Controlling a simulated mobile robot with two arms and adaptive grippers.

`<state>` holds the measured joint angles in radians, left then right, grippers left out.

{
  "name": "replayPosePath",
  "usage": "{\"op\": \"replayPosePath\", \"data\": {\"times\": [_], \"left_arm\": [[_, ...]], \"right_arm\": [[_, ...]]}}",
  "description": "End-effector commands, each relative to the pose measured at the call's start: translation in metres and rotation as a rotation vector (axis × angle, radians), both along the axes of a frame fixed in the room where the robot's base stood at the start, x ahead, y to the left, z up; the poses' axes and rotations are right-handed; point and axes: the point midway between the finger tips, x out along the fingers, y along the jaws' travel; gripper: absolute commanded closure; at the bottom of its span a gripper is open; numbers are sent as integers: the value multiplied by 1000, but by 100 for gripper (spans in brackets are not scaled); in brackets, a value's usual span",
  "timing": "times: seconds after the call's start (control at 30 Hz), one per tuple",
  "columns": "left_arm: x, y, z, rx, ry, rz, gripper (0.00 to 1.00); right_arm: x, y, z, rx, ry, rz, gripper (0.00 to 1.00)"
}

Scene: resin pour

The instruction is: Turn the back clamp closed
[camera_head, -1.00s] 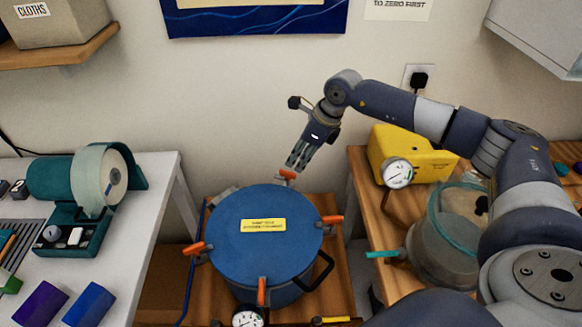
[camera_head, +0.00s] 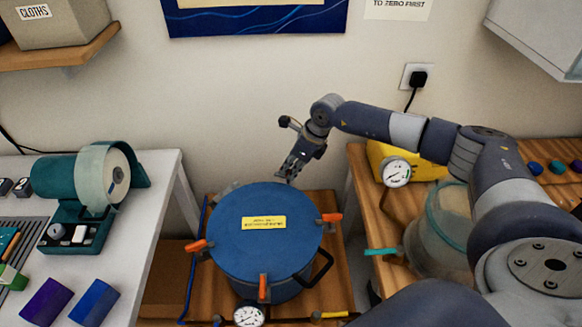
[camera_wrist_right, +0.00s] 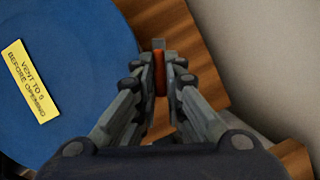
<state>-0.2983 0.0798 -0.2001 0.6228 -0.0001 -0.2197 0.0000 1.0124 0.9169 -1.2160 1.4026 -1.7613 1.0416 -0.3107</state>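The blue lid (camera_head: 255,255) of a pressure pot carries a yellow label (camera_head: 264,222), which also shows in the wrist view (camera_wrist_right: 30,80). Orange-handled clamps stand around its rim: left (camera_head: 195,246), right (camera_head: 331,218) and front (camera_head: 263,287). My right gripper (camera_head: 290,170) is at the back rim and covers the back clamp in the head view. In the wrist view the orange handle of the back clamp (camera_wrist_right: 159,72) sits upright between my fingertips, which look closed on its two sides. My left gripper is out of view.
A gauge (camera_head: 249,315) and black handle (camera_head: 319,269) stick out at the pot's front. A clear chamber (camera_head: 440,235), another gauge (camera_head: 396,172) and a yellow machine (camera_head: 378,153) crowd the right bench beneath my arm. A teal grinder (camera_head: 75,185) stands left. The wall is close behind.

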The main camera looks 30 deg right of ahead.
Motion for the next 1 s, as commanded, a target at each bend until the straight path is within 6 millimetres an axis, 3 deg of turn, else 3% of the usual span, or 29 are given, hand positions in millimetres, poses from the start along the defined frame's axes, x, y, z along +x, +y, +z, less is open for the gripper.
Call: {"op": "replayPosePath", "data": {"times": [0.37,1.0], "left_arm": [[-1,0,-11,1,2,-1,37],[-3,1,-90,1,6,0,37]], "right_arm": [[1,-1,-2,1,-2,44,100],[7,-3,-4,2,-5,561,100]]}}
